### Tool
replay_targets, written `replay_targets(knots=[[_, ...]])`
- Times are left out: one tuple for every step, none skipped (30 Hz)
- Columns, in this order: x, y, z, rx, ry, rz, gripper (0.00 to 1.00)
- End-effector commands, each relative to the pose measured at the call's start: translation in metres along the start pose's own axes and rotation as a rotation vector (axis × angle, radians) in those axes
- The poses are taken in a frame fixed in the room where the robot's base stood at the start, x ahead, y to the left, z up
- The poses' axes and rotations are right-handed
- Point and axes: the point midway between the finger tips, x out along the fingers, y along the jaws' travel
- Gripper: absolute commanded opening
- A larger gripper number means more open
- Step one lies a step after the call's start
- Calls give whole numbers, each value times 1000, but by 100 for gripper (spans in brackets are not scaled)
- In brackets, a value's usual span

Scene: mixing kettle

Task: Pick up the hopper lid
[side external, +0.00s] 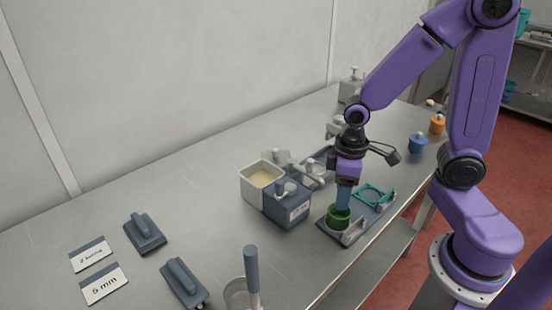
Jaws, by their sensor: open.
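I cannot tell for sure which piece is the hopper lid. My gripper (342,203) points straight down over a round dark green piece (338,218) on a blue-grey tray (328,230) near the table's front edge. It is open. The blue-grey part between my gripper's purple body and the green piece is too small to tell as finger or handle. Whether my gripper touches the green piece is also unclear. A blue-grey box (283,208) with a white label stands just left of my gripper, with a pale grey knobbed fitting (287,188) on top.
A white tub (246,188) of cream-coloured stuff adjoins the box. A teal ring frame (386,200) lies right of my gripper. Two blue-grey handled blocks (145,232) (184,283) and label cards (104,285) lie left. A blue-handled tool (252,275) stands in front. The back left table is clear.

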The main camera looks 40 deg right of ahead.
Motion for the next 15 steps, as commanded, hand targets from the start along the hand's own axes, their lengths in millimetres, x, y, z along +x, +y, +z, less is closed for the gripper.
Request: replay_targets(knots=[[0,0,0,0,0,0,54],[0,0,0,0,0,0,54],[0,0,0,0,0,0,54],[0,0,0,0,0,0,54],[0,0,0,0,0,0,54],[0,0,0,0,0,0,54],[0,0,0,0,0,0,54],[-1,0,0,0,1,0,54],[-3,0,-1,0,2,0,54],[-6,0,-1,0,4,0,54],[-9,0,-1,0,6,0,54],[-16,0,-2,0,8,1,54],[-22,0,-2,0,10,1,54],[-30,0,-2,0,12,1,54],[-40,0,-3,0,13,1,54]])
